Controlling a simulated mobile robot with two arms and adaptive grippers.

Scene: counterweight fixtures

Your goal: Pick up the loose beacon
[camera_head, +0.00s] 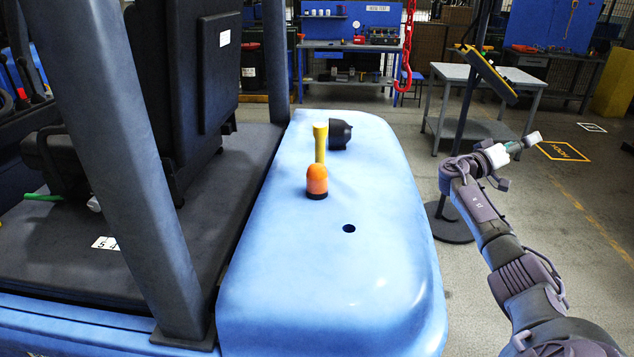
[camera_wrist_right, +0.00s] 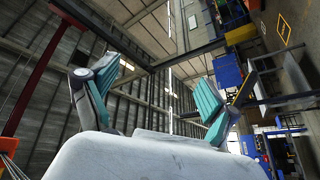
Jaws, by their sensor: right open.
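An orange beacon (camera_head: 317,179) with a dark base stands upright on the blue counterweight (camera_head: 330,290). A yellow post-like piece (camera_head: 320,145) with a wider top stands just behind it. My right gripper (camera_head: 528,141) is far to the right of the beacon, out over the floor beyond the counterweight's edge. It is open: in the wrist view its two teal-padded fingers (camera_wrist_right: 158,88) are spread apart with nothing between them. The beacon does not show in the wrist view. My left gripper is not in view.
A small dark hole (camera_head: 349,228) is in front of the beacon. A red chain hook (camera_head: 404,75) hangs behind. A stand with a yellow-edged panel (camera_head: 488,73) rises near my right arm. The counterweight's front is clear.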

